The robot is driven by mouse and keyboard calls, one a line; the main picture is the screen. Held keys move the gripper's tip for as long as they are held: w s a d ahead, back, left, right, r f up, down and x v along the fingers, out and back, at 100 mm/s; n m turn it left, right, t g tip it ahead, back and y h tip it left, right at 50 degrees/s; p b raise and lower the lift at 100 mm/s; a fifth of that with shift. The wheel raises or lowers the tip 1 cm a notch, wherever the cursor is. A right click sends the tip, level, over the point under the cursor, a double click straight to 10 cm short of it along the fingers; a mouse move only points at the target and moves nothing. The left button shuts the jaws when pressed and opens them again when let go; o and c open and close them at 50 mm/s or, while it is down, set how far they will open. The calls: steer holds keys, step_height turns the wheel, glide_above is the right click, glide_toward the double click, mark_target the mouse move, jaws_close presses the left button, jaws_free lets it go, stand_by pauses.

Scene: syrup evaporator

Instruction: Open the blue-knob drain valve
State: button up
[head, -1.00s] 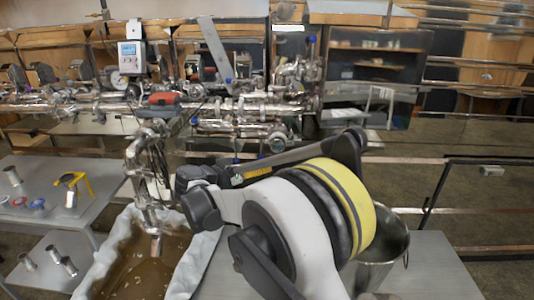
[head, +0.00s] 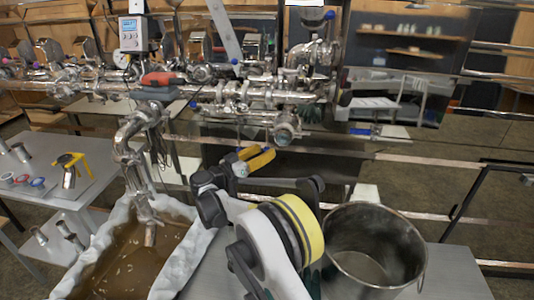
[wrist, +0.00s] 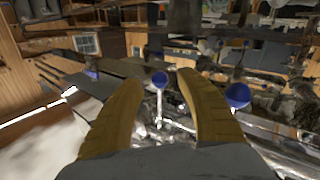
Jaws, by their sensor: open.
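My gripper (head: 257,157) has yellow fingers and is open and empty, in front of and below the steel pipework (head: 265,95) in the head view. In the wrist view a blue knob (wrist: 160,79) lies in line with the gap between the fingers of my gripper (wrist: 159,83); how far off it is I cannot tell. A second blue knob (wrist: 237,95) is to the right, outside the fingers. In the head view small blue knobs show on the pipework, one at the upper right (head: 329,15) and one lower left (head: 193,104). Which one is the drain valve is unclear.
A metal bucket (head: 395,240) stands on the table to the right of my arm. A white-lined trough (head: 203,240) of brown liquid lies below a hanging pipe (head: 130,150) at the left. A side table (head: 100,160) holds a yellow-handled tool (head: 70,168).

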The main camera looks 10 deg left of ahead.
steer(key=shift+x, duration=0.85)
jaws_close()
steer(key=shift+s+r, duration=0.1)
